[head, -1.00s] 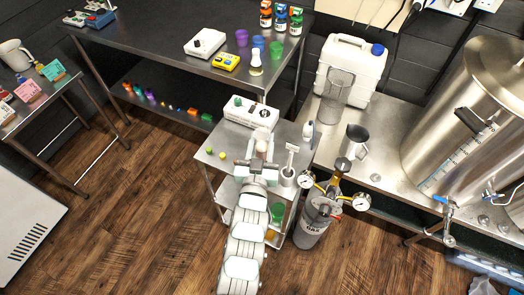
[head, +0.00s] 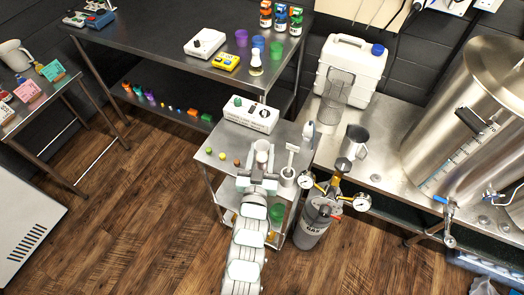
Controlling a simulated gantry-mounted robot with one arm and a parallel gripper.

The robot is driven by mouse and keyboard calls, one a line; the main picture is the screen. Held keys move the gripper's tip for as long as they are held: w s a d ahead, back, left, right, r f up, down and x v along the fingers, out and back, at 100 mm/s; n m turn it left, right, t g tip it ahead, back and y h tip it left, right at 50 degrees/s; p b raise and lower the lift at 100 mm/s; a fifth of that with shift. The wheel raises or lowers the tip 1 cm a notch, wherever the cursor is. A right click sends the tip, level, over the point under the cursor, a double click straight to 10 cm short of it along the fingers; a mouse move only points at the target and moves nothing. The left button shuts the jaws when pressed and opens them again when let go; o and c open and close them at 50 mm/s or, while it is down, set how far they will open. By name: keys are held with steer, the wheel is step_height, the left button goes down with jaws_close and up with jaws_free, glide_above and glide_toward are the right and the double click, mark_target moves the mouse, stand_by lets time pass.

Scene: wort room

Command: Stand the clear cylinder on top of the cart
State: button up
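The clear cylinder (head: 336,92) appears to be the tall see-through vessel on the steel bench, in front of the white canister. The cart (head: 214,141) is the small steel one in the middle, left of that bench. My gripper (head: 261,172) is over the cart's front part, well left of and nearer than the clear vessel. A pale, cup-like form (head: 262,154) shows at my gripper's far end. I cannot tell whether it is held or stands on the cart. The fingers are too small to show whether they are open or shut.
The cart top carries a white control box (head: 250,114), several small balls (head: 222,155), a white holder with a tool (head: 288,176) and a small bottle (head: 308,131). A gas cylinder (head: 312,227) with gauges stands right of the cart. A steel jug (head: 355,141) stands on the bench.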

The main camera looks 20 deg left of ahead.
steer(key=o, duration=0.3)
